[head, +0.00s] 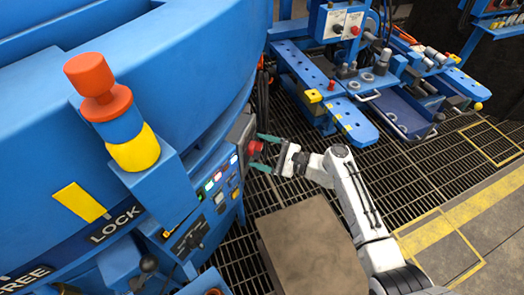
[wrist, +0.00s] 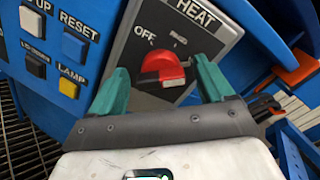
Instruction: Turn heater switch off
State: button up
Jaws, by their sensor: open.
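The heater switch is a red rotary knob (wrist: 163,68) on a grey plate (wrist: 208,22) marked HEAT. In the wrist view the label OFF is at its upper left, and another label at its upper right is too blurred to read. The knob also shows in the head view (head: 255,147) on the side of the blue furnace panel. My gripper (wrist: 160,82) is open, with one green finger on each side of the knob. I cannot tell whether the fingers touch it. In the head view my gripper (head: 266,151) reaches the panel from the right.
Several buttons, including the blue RESET button (wrist: 73,47) and the yellow LAMP button (wrist: 68,88), sit left of the knob. A red and yellow post (head: 105,100) stands on the furnace. A brown box top (head: 315,245) is below my arm. A blue workbench (head: 325,85) stands behind.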

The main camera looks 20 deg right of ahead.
jog(key=shift+c, duration=0.3)
jog(key=c, duration=1)
jog(key=n+b, duration=1.2)
jog(key=n, duration=0.1)
jog(key=f+n+b, duration=0.1)
jog(key=n+b, duration=0.5)
jog(key=b, duration=0.1)
jog(key=shift+a+n, duration=0.1)
jog(key=shift+n, duration=0.3)
